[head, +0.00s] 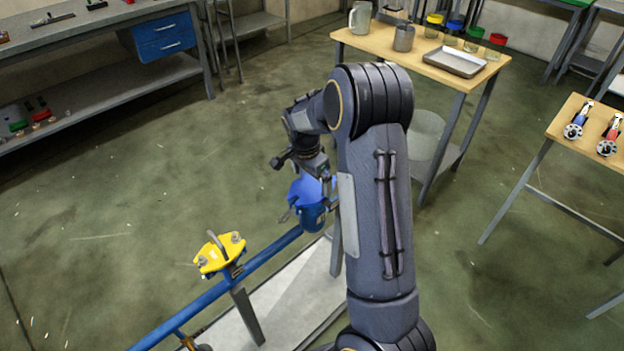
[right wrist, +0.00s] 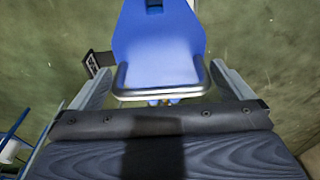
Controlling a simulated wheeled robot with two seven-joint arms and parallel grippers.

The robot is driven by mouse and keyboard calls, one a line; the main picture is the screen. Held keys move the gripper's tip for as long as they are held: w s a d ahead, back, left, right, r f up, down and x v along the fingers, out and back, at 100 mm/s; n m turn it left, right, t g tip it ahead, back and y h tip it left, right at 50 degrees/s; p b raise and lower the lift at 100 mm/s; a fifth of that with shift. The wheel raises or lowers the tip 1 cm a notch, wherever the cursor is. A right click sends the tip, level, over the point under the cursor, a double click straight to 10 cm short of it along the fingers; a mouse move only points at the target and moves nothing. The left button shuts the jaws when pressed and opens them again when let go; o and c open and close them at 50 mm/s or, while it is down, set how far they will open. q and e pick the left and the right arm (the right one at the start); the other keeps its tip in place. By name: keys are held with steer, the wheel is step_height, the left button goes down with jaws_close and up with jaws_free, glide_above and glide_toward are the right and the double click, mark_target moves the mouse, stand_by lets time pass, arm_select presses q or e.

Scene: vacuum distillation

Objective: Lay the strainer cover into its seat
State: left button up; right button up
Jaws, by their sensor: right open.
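A blue plate with a rounded-bar metal handle, apparently the strainer cover (right wrist: 158,38), fills the upper middle of the right wrist view. My right gripper (right wrist: 160,72) is open, with one finger on each side of the handle (right wrist: 160,96); I see gaps between fingers and handle. In the head view the blue cover (head: 302,190) shows just below my right gripper (head: 307,173), at the top of a blue body (head: 313,216) on the blue pipe. My arm partly hides this spot, so I cannot tell whether the cover is fully seated. My left gripper is out of view.
A yellow fitting (head: 219,254) with a grey handle stands on the blue pipe (head: 200,302), left of the blue body. A wooden table (head: 440,72) with cups and a tray (head: 455,61) stands behind. Another table (head: 566,125) is at right. Open floor lies left.

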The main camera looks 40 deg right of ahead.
mark_target(309, 189)
step_height(309, 189, up, 7)
steer(key=shift+a+f, duration=0.2)
steer(key=shift+a, duration=0.25)
steer(key=s+a+r+n+t+y+p, duration=0.1)
steer(key=s+a+r+n+t+y, duration=0.1)
steer(key=s+a+r+n, duration=0.35)
steer(key=s+a+r+n+t+y+p, duration=0.25)
steer(key=s+a+r, duration=0.35)
steer(key=s, duration=0.3)
steer(key=s+a+n+y, duration=0.1)
steer(key=s+a+n, duration=0.6)
steer(key=s, duration=0.4)
steer(key=shift+a+f+t, duration=0.3)
steer(key=shift+a+t, duration=0.15)
